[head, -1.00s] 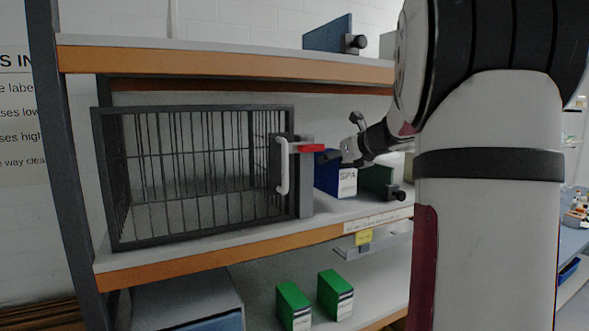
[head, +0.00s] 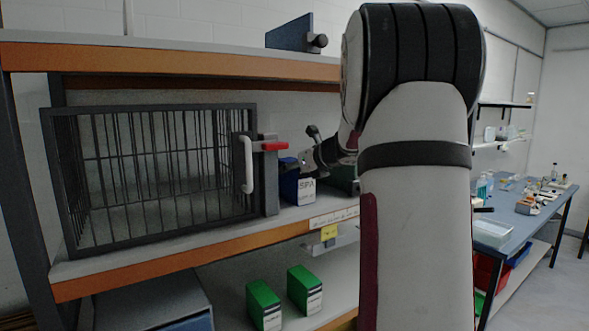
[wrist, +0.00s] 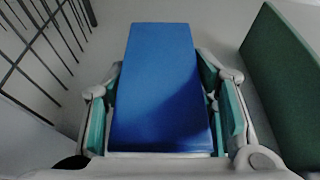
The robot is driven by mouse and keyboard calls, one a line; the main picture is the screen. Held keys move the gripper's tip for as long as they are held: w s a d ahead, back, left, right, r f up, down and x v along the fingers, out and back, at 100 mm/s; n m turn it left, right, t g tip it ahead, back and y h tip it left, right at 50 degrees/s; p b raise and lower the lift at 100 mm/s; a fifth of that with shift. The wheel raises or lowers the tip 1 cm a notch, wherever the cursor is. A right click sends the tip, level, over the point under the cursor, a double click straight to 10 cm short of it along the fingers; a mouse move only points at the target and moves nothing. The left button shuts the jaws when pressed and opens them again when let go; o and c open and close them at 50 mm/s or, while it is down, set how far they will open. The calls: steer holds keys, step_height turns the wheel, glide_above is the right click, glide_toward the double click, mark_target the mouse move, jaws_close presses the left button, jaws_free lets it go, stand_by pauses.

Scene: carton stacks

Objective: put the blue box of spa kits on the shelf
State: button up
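The blue box (head: 289,184) with a white "SPA" label stands upright on the middle shelf board (head: 228,237), right of the wire cage. My gripper (head: 304,162) is at its upper part. In the wrist view the blue box (wrist: 162,90) fills the middle, between the two teal-padded fingers of my gripper (wrist: 163,105). The fingers lie close along both sides. I cannot tell whether both pads touch it. My arm hides part of the shelf to the right.
The dark wire cage (head: 150,175) with a white handle and red latch (head: 270,146) stands close on the left. A dark green box (wrist: 285,80) stands close on the right. Green boxes (head: 264,304) stand on the lower shelf. A workbench (head: 535,220) is at the far right.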

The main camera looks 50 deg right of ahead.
steer(key=shift+o, duration=1)
steer(key=shift+r, duration=0.15)
steer(key=v, duration=1.2)
steer(key=shift+b, duration=0.35)
steer(key=shift+s, duration=0.1)
